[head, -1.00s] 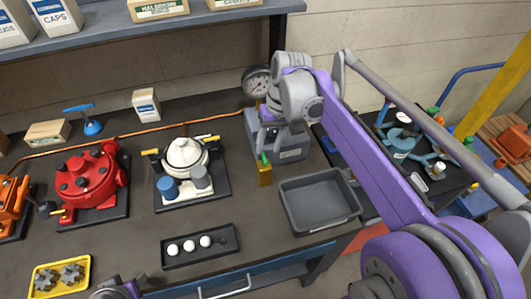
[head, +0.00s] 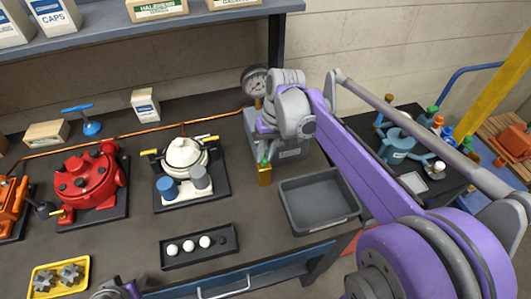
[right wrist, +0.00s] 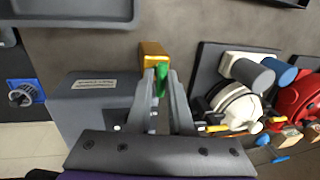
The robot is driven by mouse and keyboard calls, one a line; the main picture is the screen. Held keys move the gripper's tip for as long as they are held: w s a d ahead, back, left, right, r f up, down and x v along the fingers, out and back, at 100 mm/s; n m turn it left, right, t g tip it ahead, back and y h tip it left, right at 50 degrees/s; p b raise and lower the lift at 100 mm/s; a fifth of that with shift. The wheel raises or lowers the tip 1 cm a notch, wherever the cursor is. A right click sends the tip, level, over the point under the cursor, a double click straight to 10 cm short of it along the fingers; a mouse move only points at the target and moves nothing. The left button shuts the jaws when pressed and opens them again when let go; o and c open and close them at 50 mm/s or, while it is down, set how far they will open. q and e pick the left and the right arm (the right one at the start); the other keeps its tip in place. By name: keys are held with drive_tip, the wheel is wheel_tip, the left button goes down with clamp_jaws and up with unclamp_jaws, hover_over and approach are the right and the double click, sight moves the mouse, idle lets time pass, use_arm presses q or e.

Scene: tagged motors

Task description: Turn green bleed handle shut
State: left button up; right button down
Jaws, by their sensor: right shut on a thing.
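The green bleed handle (head: 264,161) sits on the brass valve block (head: 265,176) at the front of the grey gauge unit (head: 290,153). In the right wrist view the handle (right wrist: 161,80) stands between the two fingers of my right gripper (right wrist: 162,82), with the brass block (right wrist: 153,54) just beyond. My right gripper is shut on the handle. In the head view my wrist hides much of the gripper and unit. Only a part of my left arm shows at the bottom edge; its gripper is not seen.
An empty grey tray (head: 318,222) lies right of the valve. A white pump (head: 185,160) with blue and grey cylinders stands to the left, a red pump (head: 88,178) farther left. The pressure gauge (head: 255,80) rises behind. Bare bench lies between pump and valve.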

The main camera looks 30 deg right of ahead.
drive_tip(key=shift+m, duration=0.3)
drive_tip(key=m+t, duration=0.1)
drive_tip(key=m, duration=0.3)
drive_tip(key=shift+a, duration=0.1)
drive_tip(key=m+h, duration=0.1)
drive_tip(key=m, duration=0.4)
drive_tip(key=shift+s+a+t+b, duration=0.1)
drive_tip(key=shift+t+b, duration=0.2)
drive_tip(key=shift+b, duration=0.05)
drive_tip(key=m+h, duration=0.1)
drive_tip(key=m, duration=0.3)
drive_tip(key=shift+a, duration=0.1)
drive_tip(key=shift+m+h, duration=0.3)
drive_tip(key=shift+m, duration=1.9)
drive_tip(key=c, duration=0.8)
unclamp_jaws()
drive_tip(key=shift+c, duration=0.2)
drive_tip(key=shift+r, duration=0.1)
